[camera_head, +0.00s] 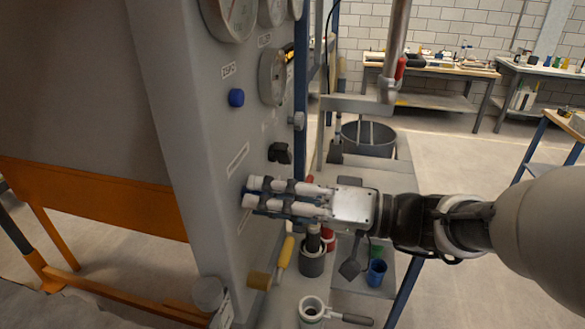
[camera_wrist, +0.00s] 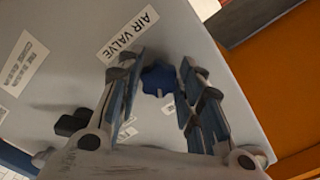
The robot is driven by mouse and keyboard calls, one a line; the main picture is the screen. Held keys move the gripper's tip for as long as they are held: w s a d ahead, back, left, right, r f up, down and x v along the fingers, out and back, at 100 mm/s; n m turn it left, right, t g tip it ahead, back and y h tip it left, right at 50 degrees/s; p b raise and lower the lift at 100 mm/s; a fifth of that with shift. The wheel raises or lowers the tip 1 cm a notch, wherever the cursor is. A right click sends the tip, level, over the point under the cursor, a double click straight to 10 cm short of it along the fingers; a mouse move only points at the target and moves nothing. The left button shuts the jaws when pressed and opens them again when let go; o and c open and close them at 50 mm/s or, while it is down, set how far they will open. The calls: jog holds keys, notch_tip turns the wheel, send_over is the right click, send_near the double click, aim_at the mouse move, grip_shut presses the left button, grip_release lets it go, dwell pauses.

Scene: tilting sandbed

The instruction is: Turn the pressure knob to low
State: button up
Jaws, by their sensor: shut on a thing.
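My gripper (camera_head: 249,192) reaches in from the right to the front of the grey panel (camera_head: 190,130), with its fingers pointing at it. In the wrist view, a blue lobed knob (camera_wrist: 158,78) sits between the two fingers, which are shut on it. An "AIR VALVE" label (camera_wrist: 128,33) is beside this knob. The fingers hide the held knob in the head view. A second blue knob (camera_head: 236,97) is higher on the panel, and a black knob (camera_head: 280,153) is just above my gripper. I cannot read which knob is marked for pressure.
Round gauges (camera_head: 272,77) are on the upper panel. Below my gripper are a yellow-handled tool (camera_head: 285,252), a dark cup (camera_head: 313,262) and a blue cup (camera_head: 376,272). An orange frame (camera_head: 95,197) is at left. Open floor lies at right, before the workbenches (camera_head: 435,70).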

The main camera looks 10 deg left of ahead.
jog(key=n, duration=0.6)
jog(key=shift+w+n, duration=0.1)
jog(key=shift+n, duration=0.3)
jog(key=shift+f, duration=0.1)
dwell(0.3)
jog(key=o, duration=1)
jog(key=shift+o, duration=0.2)
jog(key=d, duration=1.2)
jog(key=shift+s, duration=0.45)
